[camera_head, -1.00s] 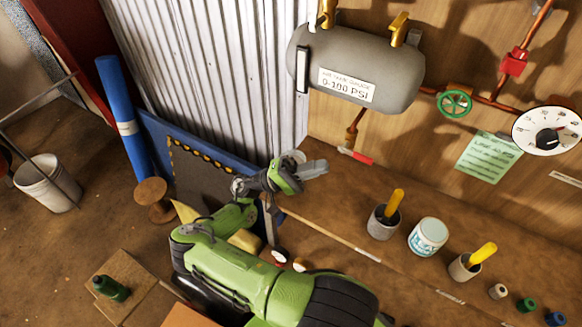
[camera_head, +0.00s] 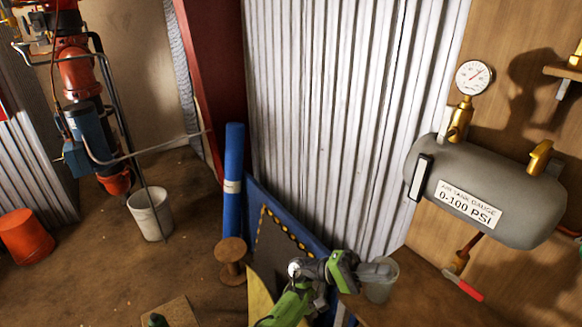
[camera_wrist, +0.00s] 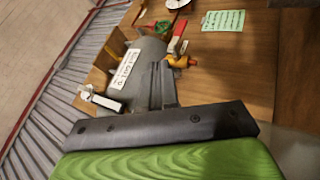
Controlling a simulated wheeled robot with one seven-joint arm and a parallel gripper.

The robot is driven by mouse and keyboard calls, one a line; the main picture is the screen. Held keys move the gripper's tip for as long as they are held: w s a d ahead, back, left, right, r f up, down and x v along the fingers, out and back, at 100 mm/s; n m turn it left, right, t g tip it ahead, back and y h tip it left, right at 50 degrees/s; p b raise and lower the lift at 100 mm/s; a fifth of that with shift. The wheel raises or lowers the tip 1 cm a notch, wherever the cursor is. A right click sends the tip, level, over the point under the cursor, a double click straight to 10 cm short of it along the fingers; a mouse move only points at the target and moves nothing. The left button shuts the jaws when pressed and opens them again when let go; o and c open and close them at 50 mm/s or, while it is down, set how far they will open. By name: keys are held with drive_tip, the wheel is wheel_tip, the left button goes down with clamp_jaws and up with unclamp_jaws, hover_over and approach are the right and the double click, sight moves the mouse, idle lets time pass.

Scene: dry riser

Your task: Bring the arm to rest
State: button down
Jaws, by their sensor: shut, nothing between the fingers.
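My green and dark grey arm rises from the bottom of the head view. In the wrist view the closed grey fingers (camera_wrist: 161,85) lie in front of the grey air tank (camera_wrist: 142,68). The tank also shows at the right of the head view (camera_head: 480,190), on the wooden wall.
A red-handled valve (camera_head: 462,283) hangs below the tank. A blue roll (camera_head: 233,180), a wooden spool (camera_head: 231,262) and a blue-framed board (camera_head: 285,245) stand left of my gripper. A white bucket (camera_head: 150,213) and orange bucket (camera_head: 26,236) stand on open floor at left.

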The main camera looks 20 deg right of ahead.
drive_tip(key=s+d+n+t+y, duration=0.2)
drive_tip(key=s+d+t+y, duration=0.35)
drive_tip(key=s+y, duration=0.5)
drive_tip(key=s+a+r+n+t+y, duration=0.2)
drive_tip(key=a+r+n+t+y, duration=0.1)
drive_tip(key=a+t, duration=0.5)
drive_tip(key=s+a+r+n+t+y, duration=0.2)
drive_tip(key=a+r+t, duration=0.4)
drive_tip(key=a, duration=0.6)
drive_tip(key=n+t+y, duration=0.1)
drive_tip(key=t, duration=0.1)
drive_tip(key=shift+s+a+n+t+y, duration=0.35)
drive_tip(key=shift+n, duration=0.05)
